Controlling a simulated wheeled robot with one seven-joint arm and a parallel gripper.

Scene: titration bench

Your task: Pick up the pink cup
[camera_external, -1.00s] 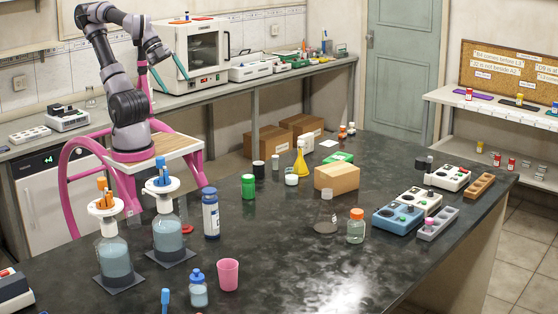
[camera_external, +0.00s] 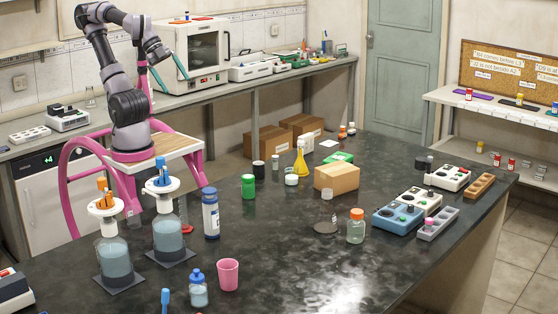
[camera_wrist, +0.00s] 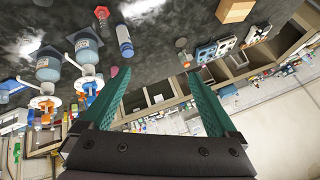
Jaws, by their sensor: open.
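The pink cup (camera_external: 228,274) stands upright on the dark bench, near the front edge in the external view. It is right of a small blue-capped bottle (camera_external: 198,289). Nothing touches it.
Two large dispenser bottles (camera_external: 168,238) (camera_external: 115,261) stand left of the cup. A blue-capped white bottle (camera_external: 211,215) and a green jar (camera_external: 248,187) stand behind it. An orange-capped jar (camera_external: 356,228) stands to the right.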

